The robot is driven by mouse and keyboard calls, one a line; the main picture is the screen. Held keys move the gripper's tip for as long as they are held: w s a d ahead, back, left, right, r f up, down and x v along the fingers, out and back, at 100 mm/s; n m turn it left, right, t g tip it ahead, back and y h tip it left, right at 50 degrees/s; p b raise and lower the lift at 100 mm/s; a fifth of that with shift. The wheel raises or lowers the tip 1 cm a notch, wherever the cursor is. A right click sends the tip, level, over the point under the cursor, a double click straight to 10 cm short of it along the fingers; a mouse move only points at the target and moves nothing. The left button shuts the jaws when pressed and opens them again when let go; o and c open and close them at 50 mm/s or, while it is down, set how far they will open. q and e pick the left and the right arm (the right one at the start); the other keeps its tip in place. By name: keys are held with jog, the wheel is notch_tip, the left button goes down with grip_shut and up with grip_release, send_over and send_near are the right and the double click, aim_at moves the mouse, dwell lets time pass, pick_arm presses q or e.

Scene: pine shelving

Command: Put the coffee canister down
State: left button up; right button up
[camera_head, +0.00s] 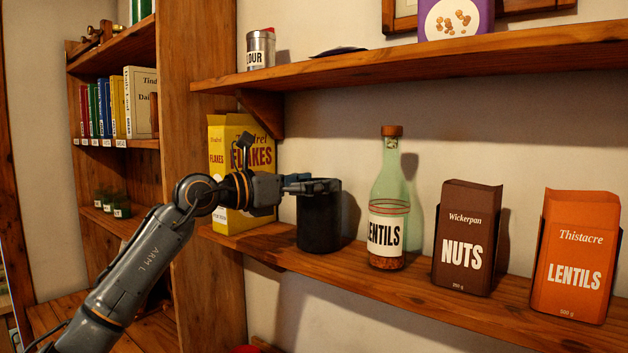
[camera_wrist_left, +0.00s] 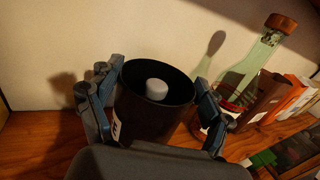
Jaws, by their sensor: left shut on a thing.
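The coffee canister is a dark, nearly black cylinder (camera_head: 318,226) at the lower shelf, between the yellow flakes box and the lentils bottle. In the left wrist view the canister (camera_wrist_left: 152,112) shows its dark round top with a grey knob in the middle and part of a white label. My left gripper (camera_head: 318,186) is shut on the canister near its top, one finger on each side in the left wrist view (camera_wrist_left: 160,108). The canister is upright; its base appears at the shelf surface, but I cannot tell whether it bears weight there. My right gripper is not in view.
On the lower shelf (camera_head: 405,288), a yellow flakes box (camera_head: 228,155) stands left of the canister. A green glass lentils bottle (camera_head: 388,205), a brown nuts box (camera_head: 467,240) and an orange lentils box (camera_head: 577,258) stand to the right. The upper shelf (camera_head: 430,68) overhangs them.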

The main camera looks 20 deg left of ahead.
pick_arm(q)
jog(key=shift+s+r, duration=0.15)
jog(key=o, duration=1.8)
jog(key=shift+f, duration=0.3)
jog(key=shift+r, duration=0.2)
jog(key=shift+s+a+f+b, duration=0.15)
jog(key=shift+a+b, duration=0.05)
jog(key=shift+b, duration=0.1)
jog(key=b+v, duration=0.4)
jog(key=v, duration=0.7)
jog(key=shift+s+a, duration=0.1)
jog(key=shift+s, duration=0.15)
